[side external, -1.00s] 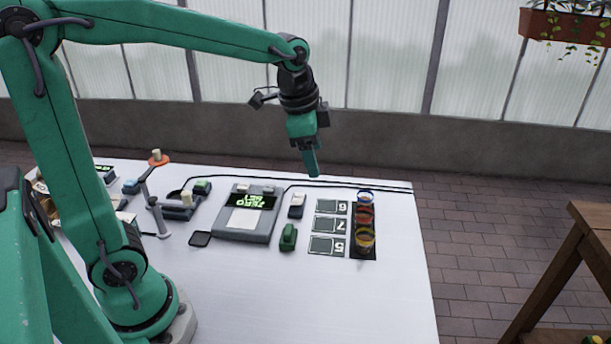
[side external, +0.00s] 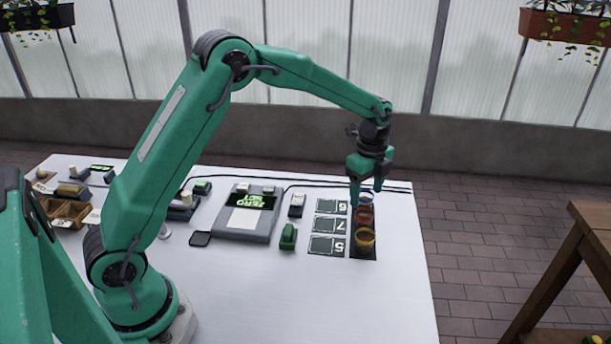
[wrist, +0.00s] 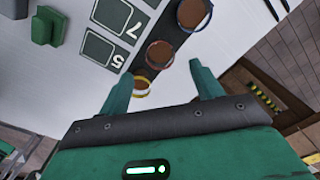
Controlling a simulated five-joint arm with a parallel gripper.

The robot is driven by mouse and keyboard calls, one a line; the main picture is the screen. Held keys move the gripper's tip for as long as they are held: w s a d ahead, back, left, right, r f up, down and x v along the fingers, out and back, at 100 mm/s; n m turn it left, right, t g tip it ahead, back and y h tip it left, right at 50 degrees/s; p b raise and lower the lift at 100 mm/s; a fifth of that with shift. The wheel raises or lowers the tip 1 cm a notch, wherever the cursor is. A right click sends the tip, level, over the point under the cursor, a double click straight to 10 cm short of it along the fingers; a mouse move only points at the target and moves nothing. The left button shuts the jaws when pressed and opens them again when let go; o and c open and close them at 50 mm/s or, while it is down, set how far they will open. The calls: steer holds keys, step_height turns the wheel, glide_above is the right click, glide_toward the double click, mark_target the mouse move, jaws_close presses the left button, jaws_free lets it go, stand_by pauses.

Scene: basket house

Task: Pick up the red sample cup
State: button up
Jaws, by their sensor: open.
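The red sample cup (side external: 364,216) stands upright in the middle of a row of three cups on a black strip at the table's right side. In the wrist view it shows as the middle cup (wrist: 160,54), with brown contents, just beyond the fingers. My gripper (side external: 367,197) is open and empty, pointing down above the row. In the side view its fingers overlap the far end of the row, partly in front of the blue cup (side external: 367,198). In the wrist view my gripper (wrist: 160,70) has its fingertips apart, with the yellow cup (wrist: 141,87) beside the left finger.
Number cards (side external: 328,226) marked 6, 7 and 5 lie left of the cups. A green block (side external: 288,237) and a grey scale-like device (side external: 246,214) stand farther left. A dark cable runs along the back. The table's right edge is close to the cups.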

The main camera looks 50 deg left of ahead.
mark_target(364, 216)
steer(key=shift+w+f, duration=0.25)
steer(key=shift+f, duration=0.2)
steer(key=shift+f, duration=0.1)
steer(key=shift+f, duration=1.2)
steer(key=shift+f, duration=0.1)
steer(key=shift+s+f, duration=0.2)
steer(key=shift+f, duration=2.3)
steer(key=shift+c, duration=0.5)
steer(key=c, duration=1)
